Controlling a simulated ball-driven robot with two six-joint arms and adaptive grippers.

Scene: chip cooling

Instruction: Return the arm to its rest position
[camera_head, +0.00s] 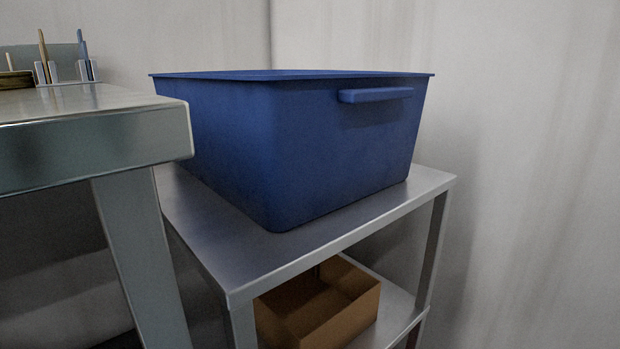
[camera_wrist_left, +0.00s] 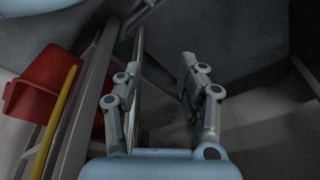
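My left gripper (camera_wrist_left: 160,90) shows in the left wrist view with its two fingers apart and nothing between them. It points past grey metal parts toward a dim floor area. Neither gripper and neither arm shows in the head view. My right gripper is in no view.
A blue bin (camera_head: 330,140) stands on a metal shelf unit (camera_head: 405,205), with a cardboard box (camera_head: 320,305) on the lower shelf. A metal table (camera_head: 90,135) with upright tools in holders (camera_head: 65,70) is at left. A red container (camera_wrist_left: 45,82) and a yellow pole (camera_wrist_left: 55,120) are left of my gripper.

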